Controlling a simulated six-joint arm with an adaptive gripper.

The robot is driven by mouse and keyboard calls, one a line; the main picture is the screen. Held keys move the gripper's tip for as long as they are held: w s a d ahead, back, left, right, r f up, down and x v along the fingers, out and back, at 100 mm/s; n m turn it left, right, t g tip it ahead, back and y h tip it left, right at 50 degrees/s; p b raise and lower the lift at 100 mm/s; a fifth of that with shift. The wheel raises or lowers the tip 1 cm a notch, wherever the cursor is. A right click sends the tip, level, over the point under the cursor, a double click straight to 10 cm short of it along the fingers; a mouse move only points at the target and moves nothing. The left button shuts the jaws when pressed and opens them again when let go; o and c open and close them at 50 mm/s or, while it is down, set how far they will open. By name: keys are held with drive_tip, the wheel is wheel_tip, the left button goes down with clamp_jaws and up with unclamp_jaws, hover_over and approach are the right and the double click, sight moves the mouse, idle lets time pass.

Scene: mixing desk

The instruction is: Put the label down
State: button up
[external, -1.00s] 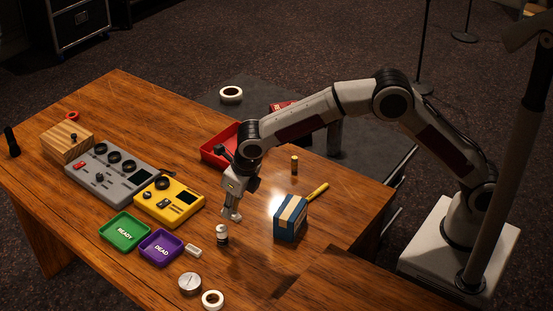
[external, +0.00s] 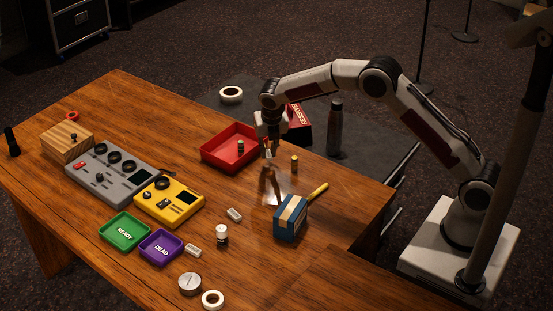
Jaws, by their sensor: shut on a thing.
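My gripper (external: 268,157) points down above the table, just right of the red tray (external: 217,161). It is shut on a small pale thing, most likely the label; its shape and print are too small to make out. The gripper's tips appear apart from the tabletop, though the exact gap is hard to judge.
A brass cylinder (external: 294,164) stands right of my gripper, with a blue box (external: 291,218) nearer the front.

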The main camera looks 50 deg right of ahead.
drive_tip(key=d+m, duration=0.1)
drive_tip(key=d, duration=0.3)
drive_tip(key=d+f+m, duration=0.1)
drive_tip(key=d, duration=0.4)
drive_tip(key=d+f+m+h, duration=0.1)
drive_tip(key=d, duration=0.3)
drive_tip(key=shift+s+d+m+g, duration=0.1)
drive_tip(key=shift+d+m+g, duration=0.2)
drive_tip(key=shift+d, duration=0.05)
drive_tip(key=s+d+f+m+g, duration=0.1)
drive_tip(key=s+d+f+m, duration=0.2)
drive_tip(key=s+d+f, duration=0.3)
drive_tip(key=s+d+f+m, duration=0.3)
drive_tip(key=s+d+f, duration=0.4)
drive_tip(key=s+d, duration=0.4)
drive_tip(key=d, duration=0.3)
drive_tip(key=shift+g, duration=0.4)
drive_tip(key=shift+s+f, duration=0.1)
drive_tip(key=shift+f, duration=0.05)
drive_tip(key=shift+f, duration=3.05)
drive_tip(key=shift+f, duration=0.1)
drive_tip(key=shift+f, duration=1.8)
